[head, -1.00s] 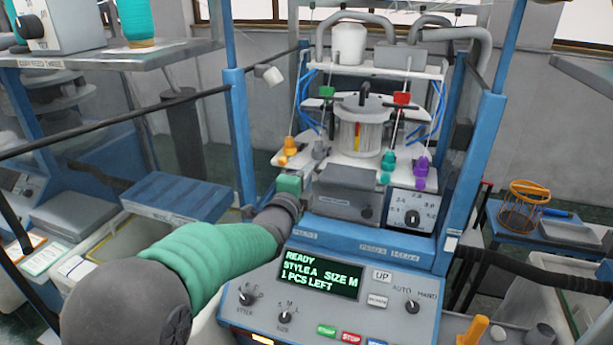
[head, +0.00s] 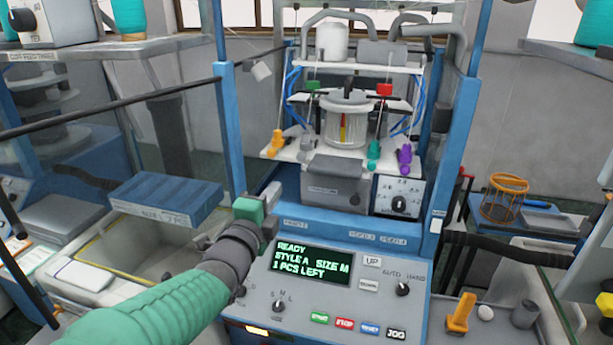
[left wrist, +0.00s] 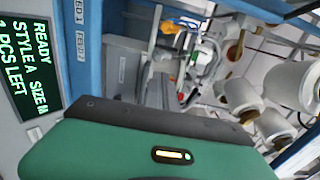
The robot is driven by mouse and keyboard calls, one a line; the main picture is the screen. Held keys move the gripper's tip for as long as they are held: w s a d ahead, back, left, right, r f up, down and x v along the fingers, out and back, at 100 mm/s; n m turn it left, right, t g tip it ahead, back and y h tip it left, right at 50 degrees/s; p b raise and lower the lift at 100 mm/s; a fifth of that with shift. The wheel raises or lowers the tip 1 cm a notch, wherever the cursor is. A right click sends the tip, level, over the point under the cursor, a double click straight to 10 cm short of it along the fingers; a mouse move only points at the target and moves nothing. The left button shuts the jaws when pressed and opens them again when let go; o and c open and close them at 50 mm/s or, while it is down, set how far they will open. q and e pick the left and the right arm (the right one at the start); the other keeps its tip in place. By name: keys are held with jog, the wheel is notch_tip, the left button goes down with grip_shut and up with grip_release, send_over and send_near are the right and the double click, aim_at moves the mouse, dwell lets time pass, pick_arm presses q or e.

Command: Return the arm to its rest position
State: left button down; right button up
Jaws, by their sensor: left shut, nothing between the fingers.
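My left arm comes in from the lower left in the head view with a green sleeve. My left gripper (head: 268,196) is shut and empty, just above the left end of the control panel (head: 345,300) and in front of the knitting machine's blue frame. In the left wrist view the green gripper body (left wrist: 160,150) fills the bottom, and its fingers are not clearly seen. The panel's display (head: 313,263) reads READY, STYLE A, SIZE M, 1 PCS LEFT. My right gripper is not in view.
The machine's cylinder (head: 345,122) stands behind the panel, with orange, teal and purple yarn guides around it. A blue post (head: 229,140) rises left of the gripper. An orange wire basket (head: 503,198) stands right.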

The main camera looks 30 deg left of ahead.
pick_arm(q)
jog(key=s+d+f+n+g+h, duration=0.1)
jog(key=d+f+n+g, duration=0.25)
jog(key=f, duration=0.55)
jog(key=s+d+f+n+g+h, duration=0.1)
jog(key=d+f+n+g, duration=0.25)
jog(key=f, duration=0.55)
jog(key=s+d+f+n+g+h, duration=0.1)
jog(key=s+d+f+n+g, duration=0.3)
jog(key=s+f, duration=0.3)
jog(key=s+d+f+n+g+h, duration=0.1)
jog(key=s+d+f+n+g, duration=0.3)
jog(key=s+f, duration=0.4)
jog(key=shift+s+d, duration=0.4)
jog(key=shift+s, duration=0.05)
jog(key=c, duration=2.1)
grip_release()
jog(key=shift+a+f, duration=0.1)
jog(key=shift+c, duration=0.2)
